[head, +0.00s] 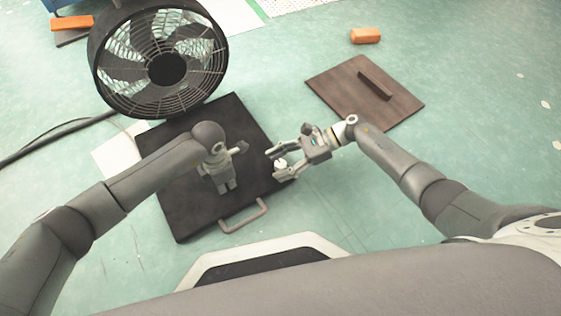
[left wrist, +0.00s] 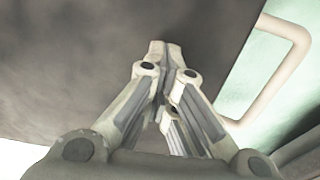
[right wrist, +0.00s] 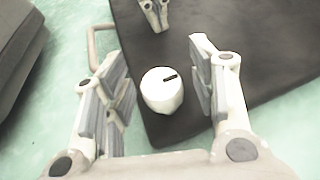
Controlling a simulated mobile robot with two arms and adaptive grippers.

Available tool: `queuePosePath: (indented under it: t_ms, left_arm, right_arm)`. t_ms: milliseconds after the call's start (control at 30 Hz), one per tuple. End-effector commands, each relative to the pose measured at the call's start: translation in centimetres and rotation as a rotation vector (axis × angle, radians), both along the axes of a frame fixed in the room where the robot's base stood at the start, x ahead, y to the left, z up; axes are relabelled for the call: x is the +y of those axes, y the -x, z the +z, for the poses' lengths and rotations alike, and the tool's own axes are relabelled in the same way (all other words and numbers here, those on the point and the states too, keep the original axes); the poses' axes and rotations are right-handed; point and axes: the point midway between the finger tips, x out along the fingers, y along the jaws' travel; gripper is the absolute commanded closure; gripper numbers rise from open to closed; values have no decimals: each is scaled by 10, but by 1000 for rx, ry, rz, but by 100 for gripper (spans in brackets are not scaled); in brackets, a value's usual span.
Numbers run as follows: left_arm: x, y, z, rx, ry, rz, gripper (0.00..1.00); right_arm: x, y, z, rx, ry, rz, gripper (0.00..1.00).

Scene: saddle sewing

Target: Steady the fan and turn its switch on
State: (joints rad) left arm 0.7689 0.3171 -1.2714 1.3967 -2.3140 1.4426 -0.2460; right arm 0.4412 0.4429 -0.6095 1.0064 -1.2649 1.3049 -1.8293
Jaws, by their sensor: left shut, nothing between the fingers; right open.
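The black round fan (head: 160,62) stands at the upper left, its grille facing me. A dark flat base plate (head: 185,215) lies in front of it. A white round knob with a black mark (right wrist: 162,92), likely the switch, sits at the plate's edge; it also shows in the head view (head: 281,163). My right gripper (head: 273,164) is open, its fingers on either side of the knob with gaps in the right wrist view (right wrist: 158,50). My left gripper (head: 227,188) is shut and empty, pointing down over the plate. In the left wrist view its tips (left wrist: 158,48) meet; contact with the plate is unclear.
A brown board (head: 340,92) with a raised bar lies at the right. A black cable (head: 55,133) runs left.

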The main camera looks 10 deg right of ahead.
Motion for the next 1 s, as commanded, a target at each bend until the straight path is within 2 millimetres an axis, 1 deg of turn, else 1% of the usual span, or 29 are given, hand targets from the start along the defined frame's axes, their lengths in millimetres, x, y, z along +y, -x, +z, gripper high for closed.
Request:
queuePosePath:
  t_ms: [33,67,367,667,867,1000]
  left_arm:
    - [2,3,-5,8,-7,1,100]
    - [2,3,-5,8,-7,1,100]
    - [2,3,-5,8,-7,1,100]
    - [3,3,-5,8,-7,1,100]
    - [3,3,-5,8,-7,1,100]
    - [2,3,-5,8,-7,1,100]
  right_arm:
    - [0,0,-1,0,0,0,51]
    - [0,0,-1,0,0,0,55]
    - [0,0,-1,0,0,0,94]
    - [0,1,-2,0,1,-39,94]
    - [0,2,-2,0,2,-147,94]
    - [0,3,-2,1,2,-261,94]
